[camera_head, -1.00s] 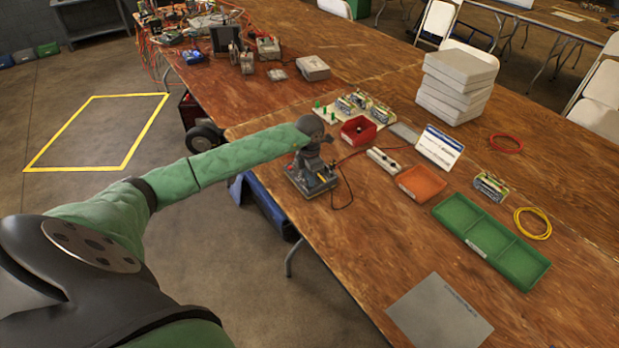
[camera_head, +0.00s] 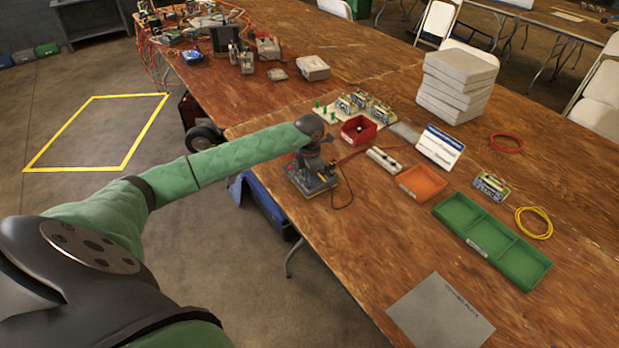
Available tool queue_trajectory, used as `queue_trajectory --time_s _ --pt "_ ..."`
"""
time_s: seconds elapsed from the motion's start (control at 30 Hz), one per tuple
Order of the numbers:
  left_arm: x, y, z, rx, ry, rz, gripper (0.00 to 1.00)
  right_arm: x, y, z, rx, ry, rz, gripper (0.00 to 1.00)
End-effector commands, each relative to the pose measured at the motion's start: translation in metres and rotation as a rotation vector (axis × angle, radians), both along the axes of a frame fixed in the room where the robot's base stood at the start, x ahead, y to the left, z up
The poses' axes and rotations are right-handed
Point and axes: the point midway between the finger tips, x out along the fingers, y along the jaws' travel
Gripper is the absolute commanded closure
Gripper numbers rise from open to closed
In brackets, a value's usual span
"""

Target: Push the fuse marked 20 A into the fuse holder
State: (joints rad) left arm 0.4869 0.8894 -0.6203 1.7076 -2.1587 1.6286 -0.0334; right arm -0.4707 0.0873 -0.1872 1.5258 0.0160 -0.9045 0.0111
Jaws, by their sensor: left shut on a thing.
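My left gripper (camera_head: 314,160) points down over a grey device (camera_head: 318,183) with coloured knobs and yellow edging near the table's left edge. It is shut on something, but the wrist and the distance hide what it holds. I cannot make out the fuse marked 20 A or read any fuse marking. I cannot tell for sure which part is the fuse holder; the grey device is right below the gripper, and whether they touch is unclear. My right gripper is not in view.
A red bin (camera_head: 357,131), a white strip (camera_head: 383,160), an orange tray (camera_head: 421,183) and a label card (camera_head: 440,147) stand right of the gripper. A green three-part tray (camera_head: 491,243) and grey sheet (camera_head: 440,311) lie nearer. Leads run by the device. Bare wood lies between.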

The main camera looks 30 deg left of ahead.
Motion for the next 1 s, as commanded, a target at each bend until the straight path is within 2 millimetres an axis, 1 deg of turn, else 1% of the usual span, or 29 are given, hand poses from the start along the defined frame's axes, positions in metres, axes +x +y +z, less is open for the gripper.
queue_trajectory --time_s 0.37,0.4,0.47,0.5,0.53,1.0 --pt "0.0000 0.0001 0.0002 0.000 0.000 0.000 0.95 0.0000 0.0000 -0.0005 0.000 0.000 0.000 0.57" --pt "0.0000 0.0001 0.0002 0.000 0.000 0.000 0.79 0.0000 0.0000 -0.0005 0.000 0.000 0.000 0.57" --pt "0.0000 0.0001 0.0002 0.000 0.000 0.000 0.67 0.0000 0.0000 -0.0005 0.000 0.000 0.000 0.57" --pt "0.0000 0.0001 0.0002 0.000 0.000 0.000 0.59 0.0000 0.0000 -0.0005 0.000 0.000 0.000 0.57" --pt "0.0000 0.0001 0.0002 0.000 0.000 0.000 0.57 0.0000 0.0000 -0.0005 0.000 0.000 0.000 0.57" --pt "0.0000 0.0001 0.0001 0.000 0.000 0.000 0.57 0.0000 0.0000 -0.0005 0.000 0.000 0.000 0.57"
